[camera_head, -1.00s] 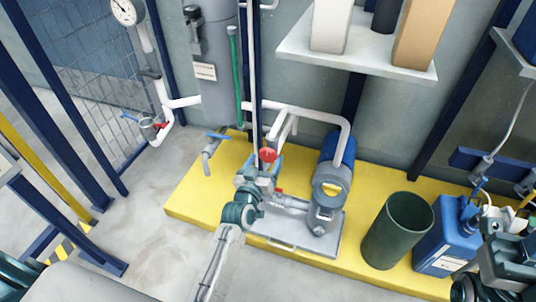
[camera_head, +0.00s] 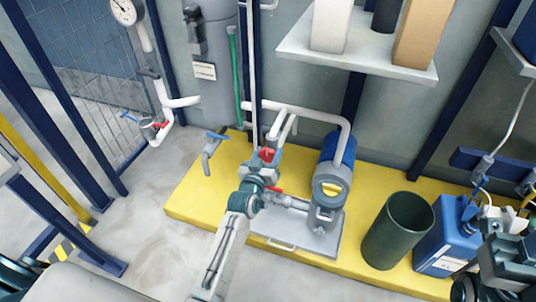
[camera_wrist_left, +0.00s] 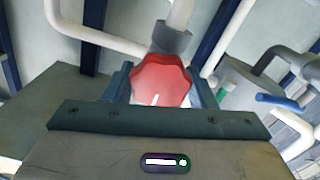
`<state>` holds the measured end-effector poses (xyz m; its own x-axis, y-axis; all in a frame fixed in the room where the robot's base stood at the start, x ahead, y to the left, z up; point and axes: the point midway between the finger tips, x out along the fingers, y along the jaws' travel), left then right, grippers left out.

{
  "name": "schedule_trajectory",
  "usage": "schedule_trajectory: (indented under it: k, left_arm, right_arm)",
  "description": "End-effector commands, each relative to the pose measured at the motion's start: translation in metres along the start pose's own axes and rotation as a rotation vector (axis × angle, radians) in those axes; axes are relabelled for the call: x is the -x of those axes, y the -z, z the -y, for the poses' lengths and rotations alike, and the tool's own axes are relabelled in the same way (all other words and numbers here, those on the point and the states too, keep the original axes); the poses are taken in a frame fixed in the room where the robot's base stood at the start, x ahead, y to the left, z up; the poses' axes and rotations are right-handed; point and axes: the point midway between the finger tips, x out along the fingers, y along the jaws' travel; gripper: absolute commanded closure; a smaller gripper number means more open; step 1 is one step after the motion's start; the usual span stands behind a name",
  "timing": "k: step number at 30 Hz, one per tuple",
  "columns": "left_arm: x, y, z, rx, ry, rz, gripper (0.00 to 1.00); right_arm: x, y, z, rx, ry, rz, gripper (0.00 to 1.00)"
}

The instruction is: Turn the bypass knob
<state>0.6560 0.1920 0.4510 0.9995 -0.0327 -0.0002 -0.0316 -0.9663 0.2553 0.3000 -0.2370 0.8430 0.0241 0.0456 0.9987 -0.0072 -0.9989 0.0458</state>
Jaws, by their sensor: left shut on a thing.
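The bypass knob is a red, lobed knob (camera_head: 267,153) on the pipework left of the blue and grey pump. In the left wrist view the knob (camera_wrist_left: 161,80) sits between my two blue-grey fingers, with a short white mark on its face near the lower edge. My left gripper (camera_head: 264,159) is shut on the knob; the fingers hide its sides. My right gripper (camera_head: 505,262) is partly in view at the lower right, far from the knob, and its jaws cannot be made out.
The pump (camera_head: 329,190) stands on a yellow platform (camera_head: 190,197) right of my left gripper. A dark green bin (camera_head: 397,232) and a blue canister (camera_head: 447,240) stand further right. A shelf (camera_head: 360,55) juts out above.

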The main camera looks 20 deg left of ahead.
Motion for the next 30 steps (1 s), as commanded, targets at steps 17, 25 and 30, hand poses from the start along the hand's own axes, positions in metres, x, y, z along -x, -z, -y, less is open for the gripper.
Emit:
schedule_trajectory:
  k: [17,25,30]
  left_arm:
    - [0.0,-0.001,-0.0004,-0.313,-0.001,0.0,0.72]
    - [0.0,-0.0012,-0.0007,-0.512,-0.001,0.0,0.72]
    - [0.0,-0.0012,-0.0008,-0.6,-0.001,0.001,0.72]
  right_arm:
    - [0.0071,-0.0018,0.0006,0.007,-0.007,-0.003,0.64]
    - [0.0071,-0.0008,0.0002,0.012,-0.02,-0.015,0.64]
    - [0.0085,-0.0008,0.0003,0.013,-0.02,-0.014,0.64]
